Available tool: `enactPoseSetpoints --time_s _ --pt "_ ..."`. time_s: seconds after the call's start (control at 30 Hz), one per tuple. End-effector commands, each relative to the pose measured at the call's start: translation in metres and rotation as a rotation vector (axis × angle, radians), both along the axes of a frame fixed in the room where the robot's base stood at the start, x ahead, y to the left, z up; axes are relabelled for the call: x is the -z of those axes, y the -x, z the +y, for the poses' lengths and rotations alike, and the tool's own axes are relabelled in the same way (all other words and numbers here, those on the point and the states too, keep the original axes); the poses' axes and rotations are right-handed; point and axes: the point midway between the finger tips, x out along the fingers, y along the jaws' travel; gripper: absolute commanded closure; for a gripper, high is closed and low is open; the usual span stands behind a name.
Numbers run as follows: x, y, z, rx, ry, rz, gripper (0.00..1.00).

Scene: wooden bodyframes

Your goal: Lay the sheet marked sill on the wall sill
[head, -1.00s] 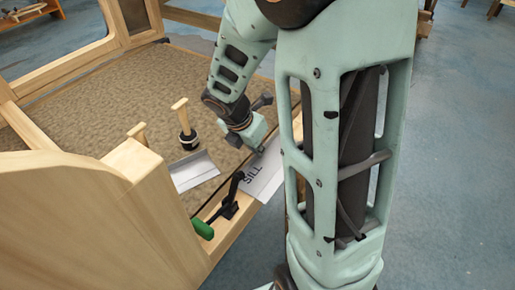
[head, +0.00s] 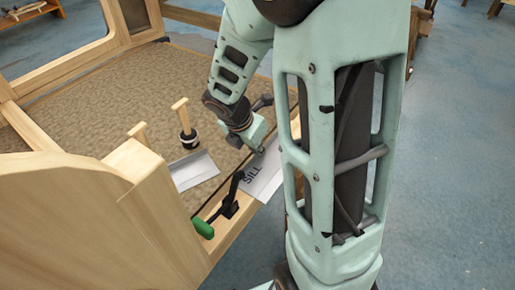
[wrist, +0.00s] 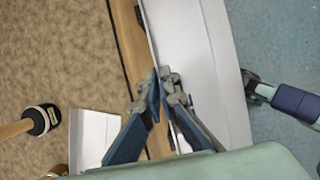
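The grey metal sheet marked SILL (head: 262,181) lies along the top of the wooden wall sill (head: 228,232). It overhangs the sill on the side of the blue floor. In the wrist view the sheet (wrist: 197,50) has a raised edge along its left side, with bare wood of the sill (wrist: 128,40) showing beside it. My gripper (wrist: 160,82) is shut on that edge, with the thin metal between its fingertips. In the head view my gripper (head: 260,151) is at the sheet's far end. Whether the sheet sits flat on the wood is hidden.
A second metal sheet (head: 196,170) and a wooden-handled tool with a black head (head: 188,140) lie on the brown floor inside the frame. A wooden post (head: 135,165) rises at left.

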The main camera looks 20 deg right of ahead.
Motion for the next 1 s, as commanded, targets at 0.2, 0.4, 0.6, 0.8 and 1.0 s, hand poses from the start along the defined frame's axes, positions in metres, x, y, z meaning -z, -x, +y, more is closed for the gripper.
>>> enactPoseSetpoints --time_s 0.2,0.4,0.6,0.8,1.0 --pt "-0.0002 -0.0002 -0.0001 0.0 0.001 -0.001 1.0" --pt "-0.0002 -0.0002 -0.0001 0.0 0.0 0.0 0.79" --pt "0.0 0.0 0.0 -0.001 0.0 0.0 0.75" --pt "0.0004 0.0003 0.0 -0.001 0.0 0.002 0.57" --pt "0.0003 0.0002 0.0 0.0 0.001 0.001 0.55"
